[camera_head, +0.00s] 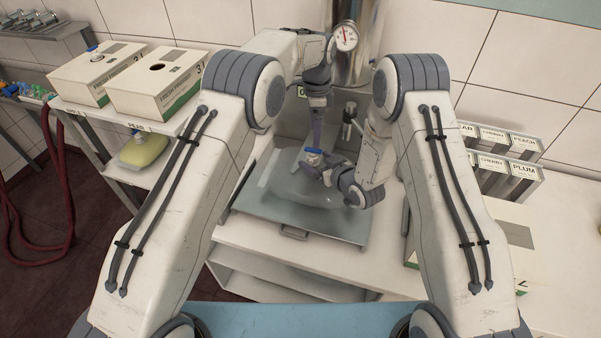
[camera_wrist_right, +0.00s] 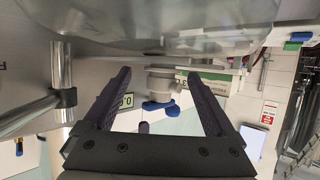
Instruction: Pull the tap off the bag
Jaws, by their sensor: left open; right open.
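The clear bag (camera_head: 285,188) lies on the metal tray in the head view, and its clear film (camera_wrist_right: 160,25) fills the top of the right wrist view.
The grey metal tray (camera_head: 299,222) sits on a white counter under a steel column with a dial gauge (camera_head: 345,37). Two white boxes (camera_head: 158,85) stand on the left shelf, with a yellow pouch (camera_head: 144,150) below. Labelled racks (camera_head: 505,150) stand at right.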

